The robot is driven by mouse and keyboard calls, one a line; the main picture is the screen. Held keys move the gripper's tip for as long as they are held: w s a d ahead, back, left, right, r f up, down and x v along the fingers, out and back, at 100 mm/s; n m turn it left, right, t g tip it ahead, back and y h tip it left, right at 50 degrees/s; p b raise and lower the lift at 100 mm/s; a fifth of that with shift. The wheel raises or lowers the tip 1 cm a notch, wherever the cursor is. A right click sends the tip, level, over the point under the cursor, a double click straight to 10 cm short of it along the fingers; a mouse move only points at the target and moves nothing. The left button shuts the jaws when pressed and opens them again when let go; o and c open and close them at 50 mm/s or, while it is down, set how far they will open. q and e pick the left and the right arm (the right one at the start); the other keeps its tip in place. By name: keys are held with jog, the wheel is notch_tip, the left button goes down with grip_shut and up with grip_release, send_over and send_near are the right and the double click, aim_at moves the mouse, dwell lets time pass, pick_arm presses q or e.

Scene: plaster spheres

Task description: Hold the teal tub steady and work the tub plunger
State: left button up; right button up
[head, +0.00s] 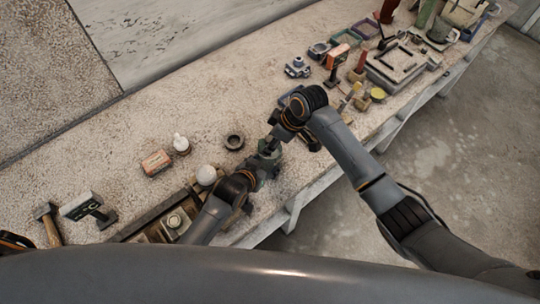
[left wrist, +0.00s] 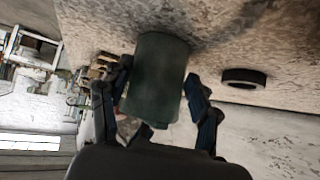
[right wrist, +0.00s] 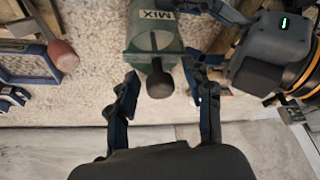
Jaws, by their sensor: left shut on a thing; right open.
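The teal tub (head: 274,163) stands near the front edge of the long workbench, partly covered by my arms. In the left wrist view the tub (left wrist: 157,75) is a dark green cylinder between the fingers of my left gripper (left wrist: 158,82), which is shut on it. In the right wrist view the tub (right wrist: 150,25) carries the word MIX. The tub plunger (right wrist: 159,82) has a dark rounded knob pointing towards my right gripper (right wrist: 163,80). That gripper is open, with its fingers on either side of the knob and gaps at both sides.
A dark ring (head: 234,141), a white sphere (head: 206,175), a small white bottle (head: 181,143) and an orange box (head: 156,162) are left of the tub. A wooden tray (head: 128,230) lies at the front edge. Several tools and boxes crowd the bench's far right.

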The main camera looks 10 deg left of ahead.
jog(key=shift+r, duration=0.15)
jog(key=shift+r, duration=3.4)
jog(key=v, duration=1.2)
pick_arm(q)
jog(key=o, duration=1.2)
jog(key=shift+o, duration=0.2)
jog(key=shift+o, duration=1.3)
